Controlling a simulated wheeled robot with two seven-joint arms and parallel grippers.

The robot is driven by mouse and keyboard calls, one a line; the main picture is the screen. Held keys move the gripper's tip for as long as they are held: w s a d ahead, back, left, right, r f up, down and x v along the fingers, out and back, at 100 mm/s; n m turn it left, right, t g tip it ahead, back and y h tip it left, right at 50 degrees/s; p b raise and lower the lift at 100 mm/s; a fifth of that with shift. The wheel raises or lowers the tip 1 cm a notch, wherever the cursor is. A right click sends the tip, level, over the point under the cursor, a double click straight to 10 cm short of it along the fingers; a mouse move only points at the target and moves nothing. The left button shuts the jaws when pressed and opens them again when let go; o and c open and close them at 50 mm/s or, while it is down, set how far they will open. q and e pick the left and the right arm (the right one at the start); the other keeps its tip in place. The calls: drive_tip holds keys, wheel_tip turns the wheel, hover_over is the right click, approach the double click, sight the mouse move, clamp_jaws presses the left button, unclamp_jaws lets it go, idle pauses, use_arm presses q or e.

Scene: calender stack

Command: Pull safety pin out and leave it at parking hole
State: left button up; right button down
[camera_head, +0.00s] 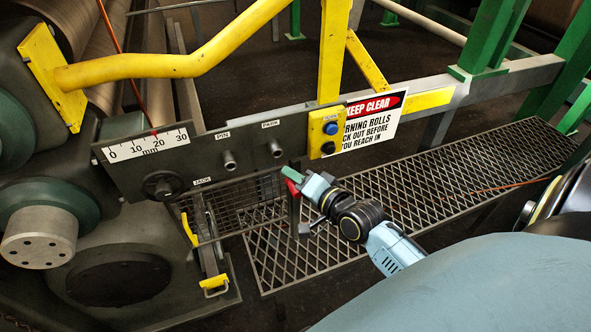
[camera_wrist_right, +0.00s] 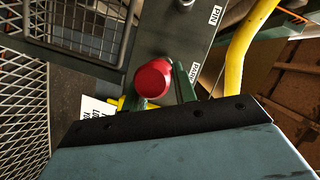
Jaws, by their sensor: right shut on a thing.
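The safety pin's red knob (camera_wrist_right: 153,78) sits between the green fingers of my right gripper (camera_wrist_right: 160,88) in the right wrist view. In the head view my right gripper (camera_head: 293,177) is shut on it, and some red (camera_head: 291,189) shows at the fingertips, in front of the panel's right end. The parking hole boss (camera_head: 275,148), under the PARK label, is just up and left of the gripper. The PIN boss (camera_head: 229,160) is farther left and shows no red knob. The pin's shaft is hidden, so I cannot tell whether its tip is in the parking hole. My left gripper is not in view.
The dark panel (camera_head: 205,165) carries a millimetre scale (camera_head: 150,143) and a round knob (camera_head: 162,185). A yellow button box (camera_head: 324,130) and a KEEP CLEAR sign (camera_head: 372,122) stand right of it. A yellow-handled jack (camera_head: 213,281) is below. A grating walkway (camera_head: 400,190) lies beneath.

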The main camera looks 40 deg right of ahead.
drive_tip(key=shift+r+p, duration=0.1)
drive_tip(key=shift+p, duration=0.2)
drive_tip(key=shift+w, duration=0.3)
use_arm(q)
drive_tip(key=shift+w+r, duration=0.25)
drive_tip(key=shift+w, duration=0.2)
use_arm(e)
drive_tip(key=shift+w+d, duration=0.25)
drive_tip(key=shift+w, duration=0.6)
drive_tip(key=shift+w+d, duration=0.2)
drive_tip(key=shift+w, duration=0.6)
